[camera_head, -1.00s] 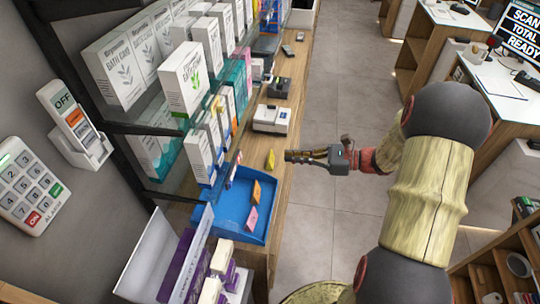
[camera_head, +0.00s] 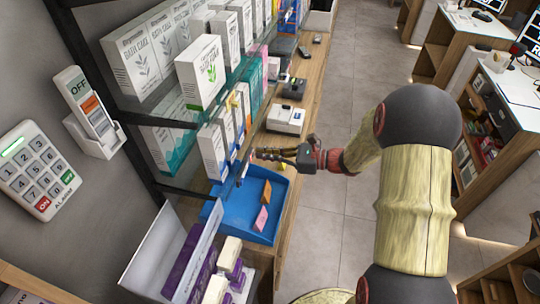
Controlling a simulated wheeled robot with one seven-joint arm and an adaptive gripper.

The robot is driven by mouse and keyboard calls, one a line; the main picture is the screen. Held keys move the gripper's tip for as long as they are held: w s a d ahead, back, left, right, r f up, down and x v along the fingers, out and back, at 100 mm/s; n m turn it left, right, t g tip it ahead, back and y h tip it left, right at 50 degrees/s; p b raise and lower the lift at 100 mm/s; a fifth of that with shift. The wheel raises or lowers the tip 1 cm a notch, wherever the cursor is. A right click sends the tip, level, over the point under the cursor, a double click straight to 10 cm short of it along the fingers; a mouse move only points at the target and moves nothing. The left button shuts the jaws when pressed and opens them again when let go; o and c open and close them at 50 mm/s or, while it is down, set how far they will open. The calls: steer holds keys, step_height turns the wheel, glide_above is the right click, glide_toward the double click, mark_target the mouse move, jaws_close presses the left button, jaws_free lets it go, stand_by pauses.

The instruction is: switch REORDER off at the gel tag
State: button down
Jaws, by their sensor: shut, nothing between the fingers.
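My gripper (camera_head: 258,154) is shut and empty, pointing left toward the front edge of the glass shelves. Its fingertips are close to a small pale tag (camera_head: 243,171) on the lower shelf's edge; I cannot tell whether they touch. The tag is seen nearly edge-on, so no lettering or REORDER switch can be read on it. I cannot tell whether it is the gel tag. White boxes with blue trim (camera_head: 213,151) stand on the shelf behind it.
A blue tray (camera_head: 238,222) with orange and pink pieces lies below the gripper. A white device (camera_head: 286,119) sits on the wooden counter beyond. On the left wall are an alarm keypad (camera_head: 36,168) and a holder with a handset marked OFF (camera_head: 88,102). The aisle at right is clear.

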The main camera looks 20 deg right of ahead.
steer(key=shift+w+a+f+t+y+b, duration=0.1)
steer(key=shift+a+f+t+y+b, duration=0.1)
steer(key=shift+f+t+y+b, duration=0.25)
steer(key=shift+w+a+f+t+y+b, duration=0.15)
steer(key=shift+t+y+b, duration=0.15)
steer(key=shift+y, duration=0.35)
